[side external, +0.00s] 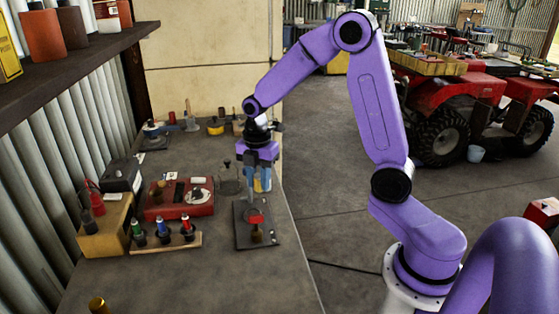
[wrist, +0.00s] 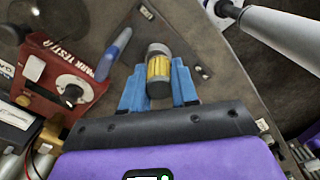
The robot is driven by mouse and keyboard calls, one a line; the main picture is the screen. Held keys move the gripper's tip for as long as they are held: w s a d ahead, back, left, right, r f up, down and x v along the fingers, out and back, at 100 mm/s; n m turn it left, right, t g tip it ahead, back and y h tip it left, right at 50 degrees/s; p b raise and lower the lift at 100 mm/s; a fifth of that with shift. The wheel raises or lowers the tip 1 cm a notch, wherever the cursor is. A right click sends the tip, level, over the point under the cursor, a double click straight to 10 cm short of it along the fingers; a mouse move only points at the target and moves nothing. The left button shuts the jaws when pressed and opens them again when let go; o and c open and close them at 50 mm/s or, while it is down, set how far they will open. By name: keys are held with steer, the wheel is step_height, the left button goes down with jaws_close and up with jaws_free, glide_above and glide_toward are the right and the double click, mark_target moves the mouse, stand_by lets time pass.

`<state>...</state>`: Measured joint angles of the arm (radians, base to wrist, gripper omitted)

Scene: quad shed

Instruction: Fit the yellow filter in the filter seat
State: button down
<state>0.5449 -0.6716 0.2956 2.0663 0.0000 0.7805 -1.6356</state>
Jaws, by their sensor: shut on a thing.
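The yellow filter (wrist: 158,68), a short cylinder with a yellow label and dark grey ends, is held between the blue fingers of my gripper (wrist: 158,90) in the wrist view. In the side view my gripper (side external: 261,182) points down above the bench, and a bit of the yellow filter (side external: 258,185) shows between the fingers. A dark plate (side external: 242,238) with a red part and a brass-coloured piece lies below and slightly nearer the camera. It looks like the base of the filter seat, but the opening is not clear. The filter appears apart from the plate.
A red box (side external: 178,212) with a dial stands left of the plate. In front of it is a wooden rack (side external: 185,246) with green, blue and red-topped pieces. A tan block (side external: 104,228) is further left. The bench front is mostly clear.

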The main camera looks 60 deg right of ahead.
steer(key=a, duration=0.1)
steer(key=f, duration=0.1)
steer(key=a+n, duration=0.1)
steer(key=shift+w+a+f, duration=0.25)
steer(key=shift+a+f, duration=0.05)
steer(key=shift+a, duration=0.05)
steer(key=shift+f, duration=1.8)
steer(key=shift+d+f, duration=0.1)
steer(key=shift+f, duration=0.7)
stand_by(0.7)
steer(key=shift+c, duration=1.9)
jaws_free()
step_height(320, 180, up, 7)
stand_by(0.3)
